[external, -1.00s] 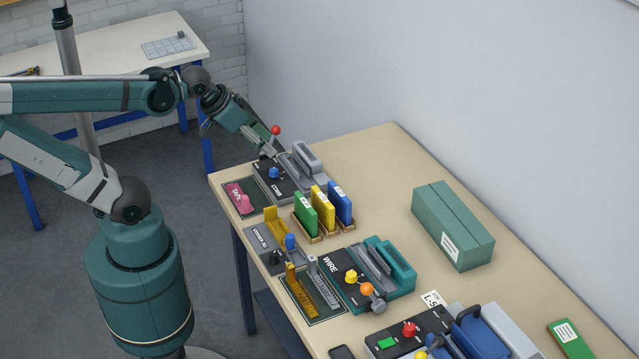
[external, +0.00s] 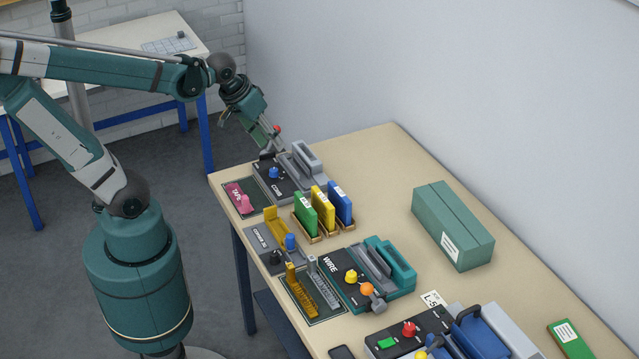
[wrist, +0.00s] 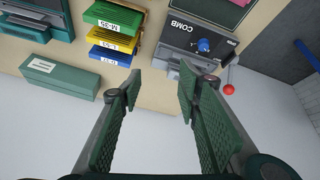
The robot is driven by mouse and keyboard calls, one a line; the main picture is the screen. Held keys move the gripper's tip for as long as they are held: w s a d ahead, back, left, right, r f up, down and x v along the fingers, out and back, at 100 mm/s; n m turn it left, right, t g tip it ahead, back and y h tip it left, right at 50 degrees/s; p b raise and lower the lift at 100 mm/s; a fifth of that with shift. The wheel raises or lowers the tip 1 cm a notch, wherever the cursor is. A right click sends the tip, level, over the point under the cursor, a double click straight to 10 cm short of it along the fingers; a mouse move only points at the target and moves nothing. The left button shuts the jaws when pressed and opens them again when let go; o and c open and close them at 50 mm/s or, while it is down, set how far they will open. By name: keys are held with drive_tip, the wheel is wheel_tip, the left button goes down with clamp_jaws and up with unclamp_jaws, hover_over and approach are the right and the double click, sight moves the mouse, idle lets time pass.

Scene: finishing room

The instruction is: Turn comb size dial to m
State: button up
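The comb machine (external: 263,180), a dark panel marked COMB with a grey part behind it, sits at the far left corner of the table. Its blue dial (external: 274,172) stands on the dark panel; its setting is too small to read. A lever with a red ball (external: 277,128) rises at the machine's far side. My gripper (external: 275,143) is above the machine's far side, close to the red ball. In the wrist view my gripper (wrist: 158,82) is open and empty. The blue dial (wrist: 204,45) and the red ball (wrist: 228,90) lie beyond and outside the right finger there.
Green, yellow and blue upright packs (external: 323,208) stand near the comb machine. The wire machine (external: 340,285) and a green box (external: 452,225) are farther right. Bare table lies between packs and box.

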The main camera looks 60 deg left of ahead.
drive_tip(key=w+a+f+n+g+p, duration=0.1)
drive_tip(key=w+a+n, duration=0.1)
drive_tip(key=n+g+p, duration=0.4)
drive_tip(key=n+p, duration=0.1)
drive_tip(key=n, duration=0.3)
hover_over(272, 170)
wheel_tip(272, 170, down, 10)
drive_tip(key=shift+w+f, duration=0.1)
drive_tip(key=shift+f, duration=0.05)
drive_tip(key=shift+a+f, duration=0.15)
drive_tip(key=shift+f, duration=0.15)
drive_tip(key=shift+f, duration=0.2)
drive_tip(key=shift+f+b, duration=0.55)
drive_tip(key=shift+f, duration=3.1)
drive_tip(key=c, duration=0.9)
